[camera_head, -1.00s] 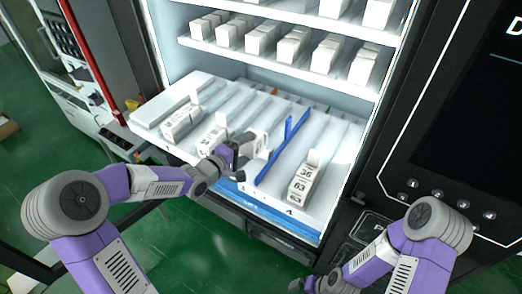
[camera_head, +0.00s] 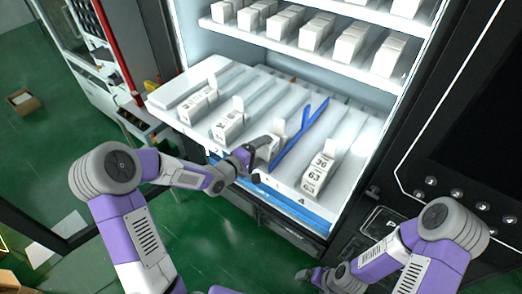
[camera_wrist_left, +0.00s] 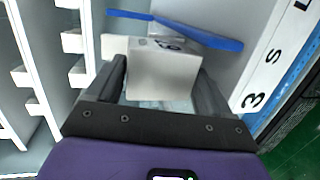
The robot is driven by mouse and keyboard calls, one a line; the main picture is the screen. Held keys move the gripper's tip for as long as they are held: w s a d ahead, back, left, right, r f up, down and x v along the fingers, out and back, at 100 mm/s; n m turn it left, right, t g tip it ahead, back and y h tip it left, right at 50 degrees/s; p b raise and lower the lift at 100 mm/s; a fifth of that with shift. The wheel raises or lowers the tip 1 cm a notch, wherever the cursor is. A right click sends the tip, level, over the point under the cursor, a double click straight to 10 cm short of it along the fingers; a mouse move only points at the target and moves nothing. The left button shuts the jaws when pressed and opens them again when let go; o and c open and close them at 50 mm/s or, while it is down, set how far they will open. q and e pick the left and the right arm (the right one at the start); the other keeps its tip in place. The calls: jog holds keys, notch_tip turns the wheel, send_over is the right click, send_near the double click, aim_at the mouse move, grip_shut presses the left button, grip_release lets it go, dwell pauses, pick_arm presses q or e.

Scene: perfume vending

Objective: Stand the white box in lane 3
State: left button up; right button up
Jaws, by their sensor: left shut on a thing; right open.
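My left gripper (camera_head: 245,157) is shut on a white box (camera_head: 268,147) at the front of the pulled-out shelf. In the left wrist view the white box (camera_wrist_left: 163,72) sits between the two fingers, with dark print on its top edge. Lane label 3 (camera_wrist_left: 252,100) shows on the shelf's front strip beside the gripper. I cannot tell whether the box touches the lane floor. My right gripper (camera_head: 312,276) is open and empty, low in front of the machine.
Numbered white boxes stand at right (camera_head: 318,174) and left (camera_head: 228,125) in other lanes. The shelf above (camera_head: 290,46) carries several boxes. Lanes behind the held box look mostly bare.

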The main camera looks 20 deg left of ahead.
pick_arm(q)
jog(key=shift+w+f, duration=0.1)
jog(key=shift+f, duration=0.35)
jog(key=o, duration=1)
jog(key=shift+o, duration=0.6)
